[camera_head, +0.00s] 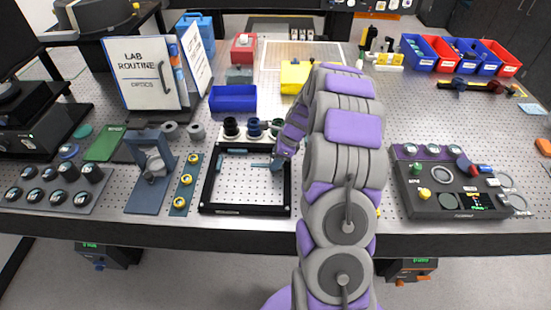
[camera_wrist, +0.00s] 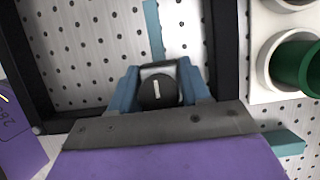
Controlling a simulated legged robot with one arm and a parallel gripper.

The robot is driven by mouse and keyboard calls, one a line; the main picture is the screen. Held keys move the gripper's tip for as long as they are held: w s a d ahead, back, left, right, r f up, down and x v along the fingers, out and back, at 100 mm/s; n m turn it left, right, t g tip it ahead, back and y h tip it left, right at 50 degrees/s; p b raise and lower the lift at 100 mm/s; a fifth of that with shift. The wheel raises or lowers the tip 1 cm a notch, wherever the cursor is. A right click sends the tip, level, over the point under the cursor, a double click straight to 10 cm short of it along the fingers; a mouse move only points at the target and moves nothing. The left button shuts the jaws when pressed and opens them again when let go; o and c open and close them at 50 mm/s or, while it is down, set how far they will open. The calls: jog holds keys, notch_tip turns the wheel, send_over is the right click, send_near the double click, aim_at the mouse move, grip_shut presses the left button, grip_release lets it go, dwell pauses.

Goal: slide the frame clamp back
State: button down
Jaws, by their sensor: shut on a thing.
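The black rectangular frame (camera_head: 208,182) lies on the perforated optical table, left of my arm. In the wrist view its dark bars (camera_wrist: 228,50) run along both sides of my gripper. The frame clamp shows there as a dark round knob (camera_wrist: 158,93) with a white mark. My gripper (camera_wrist: 159,80) has its blue fingers on either side of this knob and is shut on it. A thin teal bar (camera_wrist: 152,28) extends beyond the knob. In the head view my gripper (camera_head: 278,166) is at the frame's right side, and the knob is too small to make out.
Dark lens mounts (camera_head: 253,128) stand on a white holder just behind the frame. A blue bin (camera_head: 233,98) is farther back. A strip with yellow-ringed parts (camera_head: 186,180) lies left of the frame. A dark control box (camera_head: 450,185) is at right. Bare table lies between my arm and that box.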

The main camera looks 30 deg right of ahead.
jog(key=shift+w+a+r+p, duration=0.15)
jog(key=shift+w+p, duration=0.05)
jog(key=shift+p, duration=1.05)
jog(key=c, duration=0.6)
grip_release()
jog(key=p+v, duration=0.3)
jog(key=v, duration=1.4)
jog(key=shift+w, duration=0.1)
